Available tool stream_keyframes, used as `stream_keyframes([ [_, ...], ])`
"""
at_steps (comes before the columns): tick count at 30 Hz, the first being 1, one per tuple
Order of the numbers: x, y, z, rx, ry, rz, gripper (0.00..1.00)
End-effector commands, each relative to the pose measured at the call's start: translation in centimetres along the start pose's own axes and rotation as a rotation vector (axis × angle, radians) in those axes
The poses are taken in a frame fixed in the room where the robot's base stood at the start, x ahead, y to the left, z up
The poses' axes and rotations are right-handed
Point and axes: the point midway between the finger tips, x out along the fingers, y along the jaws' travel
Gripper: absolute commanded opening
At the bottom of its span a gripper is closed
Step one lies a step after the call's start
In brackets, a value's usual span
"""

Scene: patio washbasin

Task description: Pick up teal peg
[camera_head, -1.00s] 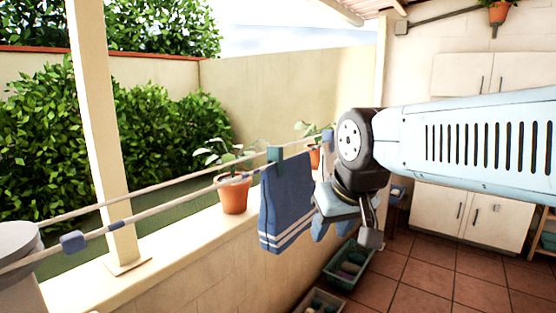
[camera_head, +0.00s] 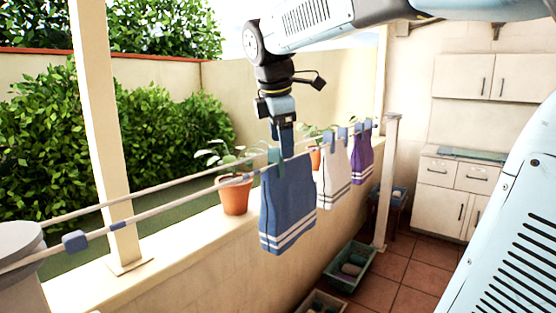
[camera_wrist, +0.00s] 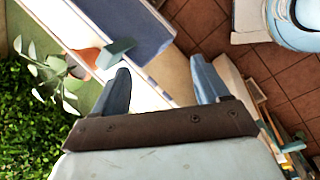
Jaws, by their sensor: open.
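The teal peg (camera_head: 275,157) clips the left top corner of a blue towel (camera_head: 287,205) on the washing line. In the wrist view the teal peg (camera_wrist: 116,52) shows just beyond the left finger, beside the blue towel (camera_wrist: 125,22). My gripper (camera_head: 286,142) points down at the top edge of this towel, a little right of the peg. Its fingers (camera_wrist: 160,78) are apart in the wrist view, with no peg between them.
A white towel (camera_head: 334,178) and a purple towel (camera_head: 361,160) hang farther along the line. Loose blue pegs (camera_head: 74,241) sit on the near line. A potted plant (camera_head: 235,195) stands on the wall behind. A green crate (camera_head: 348,268) is on the floor.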

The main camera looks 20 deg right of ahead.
Motion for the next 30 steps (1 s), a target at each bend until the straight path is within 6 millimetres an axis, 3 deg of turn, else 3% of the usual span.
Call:
stream_keyframes([
  [1,-0.2,1.8,-0.6,-0.111,-0.017,-0.013,0.74],
  [6,-1.1,6.2,-1.7,-0.449,-0.067,-0.056,0.74],
  [12,-1.5,9.0,-2.7,-0.675,-0.096,-0.095,0.74],
  [17,-0.8,9.5,-2.7,-0.727,-0.102,-0.106,0.74],
  [30,6.0,9.0,-1.7,-0.725,-0.101,-0.107,0.74],
])
